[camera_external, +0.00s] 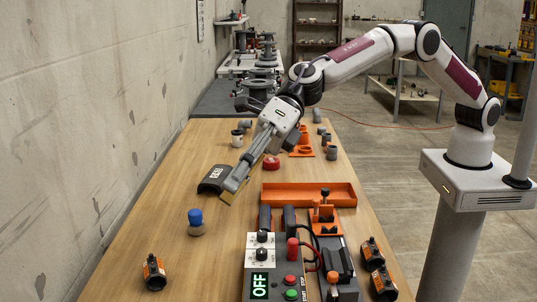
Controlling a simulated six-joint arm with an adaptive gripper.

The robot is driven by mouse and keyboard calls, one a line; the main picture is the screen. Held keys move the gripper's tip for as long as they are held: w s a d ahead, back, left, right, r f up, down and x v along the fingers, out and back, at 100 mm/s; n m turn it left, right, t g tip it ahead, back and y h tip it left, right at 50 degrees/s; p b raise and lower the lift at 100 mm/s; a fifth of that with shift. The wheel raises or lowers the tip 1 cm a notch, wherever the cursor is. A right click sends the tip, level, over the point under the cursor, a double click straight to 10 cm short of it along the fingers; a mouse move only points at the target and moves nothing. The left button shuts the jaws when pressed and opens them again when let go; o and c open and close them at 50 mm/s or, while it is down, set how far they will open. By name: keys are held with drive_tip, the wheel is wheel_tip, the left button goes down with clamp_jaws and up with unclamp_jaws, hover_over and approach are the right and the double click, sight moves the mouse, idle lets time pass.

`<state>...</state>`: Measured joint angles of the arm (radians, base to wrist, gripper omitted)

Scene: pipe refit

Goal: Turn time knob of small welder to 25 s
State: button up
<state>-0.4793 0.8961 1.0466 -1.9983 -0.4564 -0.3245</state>
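The small welder (264,268) stands at the front of the wooden table. It has a grey body, a light panel with two black knobs, a green display reading "OFF", and red and green buttons. One knob (262,237) sits above the other (261,254); their labels and settings are too small to read. My gripper (232,196) hangs above the table, behind and to the left of the welder, apart from its knobs. Its fingers point down and to the left. Whether they are open or shut is unclear from this side.
An orange tray (310,195) lies behind the welder. An orange-and-black clamp unit (326,222) with cables stands at its right. A blue-capped bottle (196,222) and a black box (216,180) stand left. Clear wood lies between.

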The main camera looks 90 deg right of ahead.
drive_tip(key=s+d+f+n+g+h, duration=0.25)
drive_tip(key=d+f+n, duration=0.35)
drive_tip(key=n, duration=0.3)
drive_tip(key=n+g+h, duration=0.3)
drive_tip(key=n, duration=0.4)
approach(263, 232)
drive_tip(key=shift+w+a+f, duration=0.2)
drive_tip(key=shift+f, duration=0.1)
drive_tip(key=shift+x, duration=3.9)
drive_tip(key=shift+s, duration=0.1)
drive_tip(key=shift+c, duration=0.4)
clamp_jaws()
